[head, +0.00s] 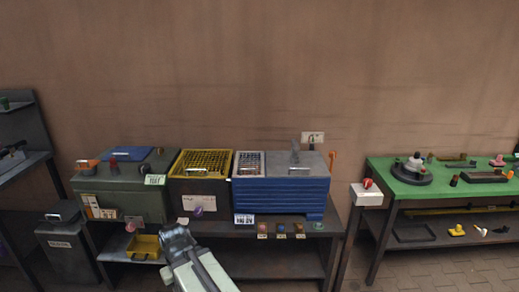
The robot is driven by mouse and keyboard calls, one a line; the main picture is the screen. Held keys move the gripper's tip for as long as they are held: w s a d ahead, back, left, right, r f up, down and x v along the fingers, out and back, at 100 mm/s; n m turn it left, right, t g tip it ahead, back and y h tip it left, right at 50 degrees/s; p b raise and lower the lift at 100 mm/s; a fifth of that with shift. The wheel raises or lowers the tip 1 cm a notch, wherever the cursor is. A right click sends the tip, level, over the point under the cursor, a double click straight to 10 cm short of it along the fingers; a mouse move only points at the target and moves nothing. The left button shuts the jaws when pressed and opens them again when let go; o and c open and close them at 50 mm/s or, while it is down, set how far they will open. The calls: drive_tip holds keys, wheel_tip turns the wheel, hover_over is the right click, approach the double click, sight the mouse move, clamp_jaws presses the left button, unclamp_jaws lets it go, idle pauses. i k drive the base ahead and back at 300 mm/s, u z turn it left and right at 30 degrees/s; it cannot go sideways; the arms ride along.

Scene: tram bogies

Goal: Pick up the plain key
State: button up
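I cannot make out a plain key for certain. Three small coloured items with pale tags (281,229) sit in a row at the front edge of the middle bench, below the blue drawer cabinet; they are too small to tell whether any is a key. My gripper (177,238) is at the bottom centre-left, at the end of my pale arm, in front of the bench and left of that row. Its fingers are too small and dark to show whether they are open or shut. Nothing is clearly seen in it.
The bench carries a green box (118,192), a yellow-grilled box (203,163) and a blue cabinet (277,197). A yellow bin (146,247) sits lower left. A white box with a red knob (367,194) stands before the green-topped table (430,190) at right. A wall closes the back.

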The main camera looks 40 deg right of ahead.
sight(295, 148)
drive_tip(key=u, duration=0.25)
drive_tip(key=i, duration=1.8)
drive_tip(key=z, duration=0.85)
drive_tip(key=k, duration=0.85)
drive_tip(key=z, duration=0.1)
drive_tip(key=i, duration=0.9)
drive_tip(key=u, duration=0.1)
